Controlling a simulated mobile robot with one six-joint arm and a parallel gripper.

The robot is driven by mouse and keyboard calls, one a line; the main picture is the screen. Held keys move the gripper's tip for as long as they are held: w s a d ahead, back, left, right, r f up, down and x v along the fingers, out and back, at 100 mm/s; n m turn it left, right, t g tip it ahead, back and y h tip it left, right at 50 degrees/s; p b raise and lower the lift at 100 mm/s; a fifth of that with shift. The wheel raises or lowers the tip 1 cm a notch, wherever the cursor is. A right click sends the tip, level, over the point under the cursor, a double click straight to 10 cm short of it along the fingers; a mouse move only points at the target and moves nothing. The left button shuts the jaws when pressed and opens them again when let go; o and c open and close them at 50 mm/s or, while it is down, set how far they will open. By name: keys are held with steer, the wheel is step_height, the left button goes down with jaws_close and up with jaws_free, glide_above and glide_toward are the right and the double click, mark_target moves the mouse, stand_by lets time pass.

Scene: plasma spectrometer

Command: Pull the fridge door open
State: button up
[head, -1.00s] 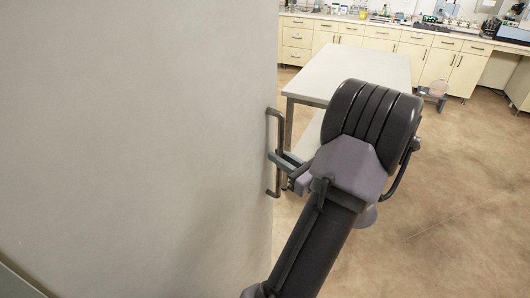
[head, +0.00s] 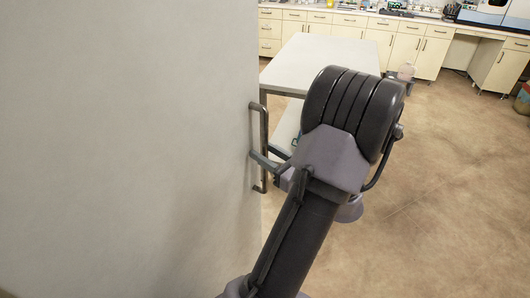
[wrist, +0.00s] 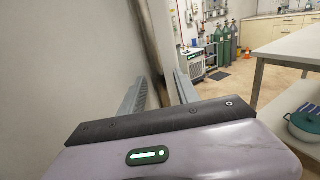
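The fridge door (head: 120,140) is a large pale grey panel filling the left of the head view. A vertical metal bar handle (head: 264,122) stands out near its right edge. My gripper (head: 263,158) is at the handle's lower half, with a finger reaching past the bar. I cannot tell whether the door is ajar.
A pale table (head: 315,62) with a lower shelf stands just beyond the handle. Cabinets (head: 410,45) line the back wall. Gas cylinders (wrist: 229,42) stand farther off. The floor (head: 450,190) on the right is clear.

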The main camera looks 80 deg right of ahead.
steer(key=p+v, duration=0.3)
steer(key=v, duration=1.4)
steer(key=shift+s+a, duration=0.15)
